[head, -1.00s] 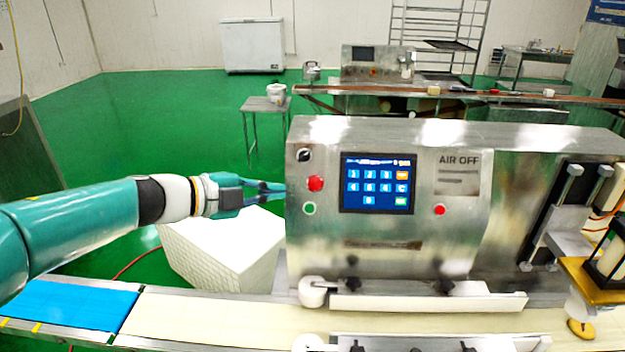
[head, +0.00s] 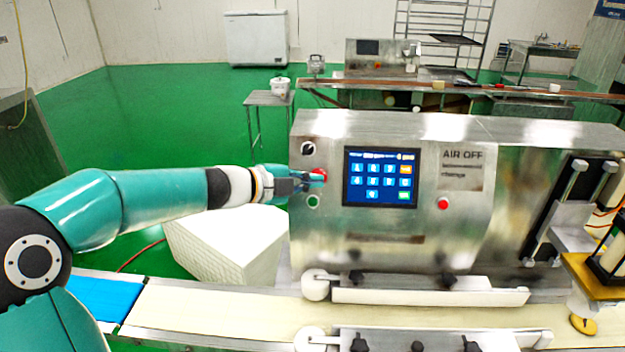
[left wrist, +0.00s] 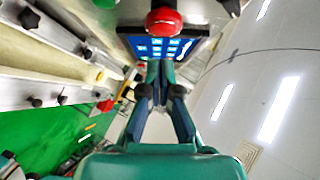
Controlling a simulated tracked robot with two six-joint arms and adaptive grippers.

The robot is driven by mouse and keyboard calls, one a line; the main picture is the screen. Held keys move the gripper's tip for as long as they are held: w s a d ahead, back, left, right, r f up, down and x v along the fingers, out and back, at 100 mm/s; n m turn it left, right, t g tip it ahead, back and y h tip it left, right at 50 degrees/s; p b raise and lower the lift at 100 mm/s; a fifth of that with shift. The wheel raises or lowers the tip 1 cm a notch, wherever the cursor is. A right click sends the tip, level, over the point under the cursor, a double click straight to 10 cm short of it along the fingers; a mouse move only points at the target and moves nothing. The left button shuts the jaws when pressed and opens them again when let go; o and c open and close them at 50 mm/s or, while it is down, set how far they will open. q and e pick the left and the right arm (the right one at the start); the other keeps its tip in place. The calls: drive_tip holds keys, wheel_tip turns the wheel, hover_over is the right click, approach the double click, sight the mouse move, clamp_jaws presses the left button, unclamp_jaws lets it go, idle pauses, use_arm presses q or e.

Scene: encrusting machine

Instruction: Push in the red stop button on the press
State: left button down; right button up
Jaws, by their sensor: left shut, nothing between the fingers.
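The large red stop button (head: 320,173) is on the press (head: 465,235) front, left of the blue touch screen (head: 380,178). My left gripper (head: 312,180) is shut and empty, its fingertips overlapping the button's lower part in the head view. In the left wrist view the red button (left wrist: 164,20) is at the top centre, and the closed fingertips (left wrist: 160,68) point towards it from below. I cannot tell whether they touch it or whether it is pushed in. My right gripper is not in view.
A black knob (head: 308,149) sits above the stop button and a green button (head: 313,201) below it. A smaller red button (head: 443,203) is right of the screen. A conveyor belt (head: 215,308) runs in front; a white block (head: 225,245) stands behind it.

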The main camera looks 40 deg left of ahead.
use_arm(q)
drive_tip(key=shift+w+a+f, duration=0.35)
drive_tip(key=shift+w+a, duration=0.05)
drive_tip(key=shift+w, duration=0.15)
drive_tip(key=shift+w+a+f, duration=0.3)
drive_tip(key=shift+w+a, duration=0.1)
drive_tip(key=shift+w, duration=0.1)
drive_tip(key=shift+w+a+f+p, duration=0.15)
drive_tip(key=shift+w+a+p, duration=0.15)
drive_tip(key=shift+a+p, duration=0.15)
drive_tip(key=shift+d, duration=0.1)
